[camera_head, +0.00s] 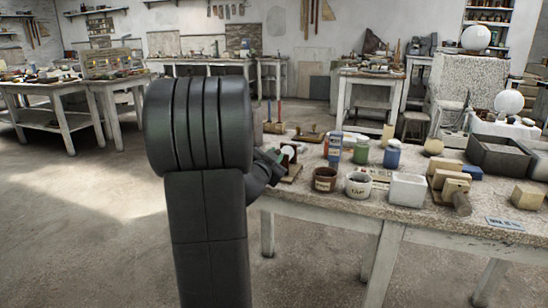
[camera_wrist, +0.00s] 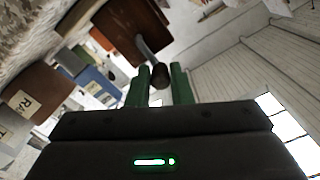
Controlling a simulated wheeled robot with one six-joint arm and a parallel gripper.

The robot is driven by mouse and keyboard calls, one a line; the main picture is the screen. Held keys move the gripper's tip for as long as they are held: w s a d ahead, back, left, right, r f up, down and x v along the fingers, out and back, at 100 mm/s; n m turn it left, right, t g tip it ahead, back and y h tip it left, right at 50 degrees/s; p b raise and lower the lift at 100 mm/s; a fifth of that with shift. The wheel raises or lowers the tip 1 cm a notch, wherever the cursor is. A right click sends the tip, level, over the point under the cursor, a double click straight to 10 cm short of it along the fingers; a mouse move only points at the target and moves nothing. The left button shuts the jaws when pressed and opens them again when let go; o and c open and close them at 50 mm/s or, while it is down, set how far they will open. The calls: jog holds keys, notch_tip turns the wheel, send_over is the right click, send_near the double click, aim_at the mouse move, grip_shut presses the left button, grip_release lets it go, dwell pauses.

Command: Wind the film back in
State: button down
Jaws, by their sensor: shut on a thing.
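In the wrist view my gripper (camera_wrist: 161,78) has its two green fingers on either side of a dark round knob (camera_wrist: 161,75). The knob sits at the end of a pale metal crank arm (camera_wrist: 147,50), which runs to a dark brown wooden body (camera_wrist: 130,28). The fingers are shut on the knob. In the head view my dark arm hides much of this. My gripper (camera_head: 281,157) shows only in part, beside a small brown device (camera_head: 292,172) at the table's left end. I cannot make out any film.
On the speckled table (camera_head: 310,205), a brown pot (camera_head: 325,180), a white pot (camera_head: 358,187) and a white box (camera_head: 407,191) stand right of the device. Wooden blocks (camera_head: 449,180) and a grey crate (camera_head: 498,157) are farther right. Floor at left is clear.

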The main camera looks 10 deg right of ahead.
jog(key=c, duration=1.3)
grip_release()
jog(key=shift+s+d, duration=0.15)
jog(key=p+v, duration=0.1)
jog(key=v, duration=1.2)
jog(key=shift+s+a+p, duration=0.3)
jog(key=shift+p, duration=0.1)
jog(key=b+x, duration=0.2)
jog(key=x, duration=1.2)
jog(key=shift+a, duration=0.1)
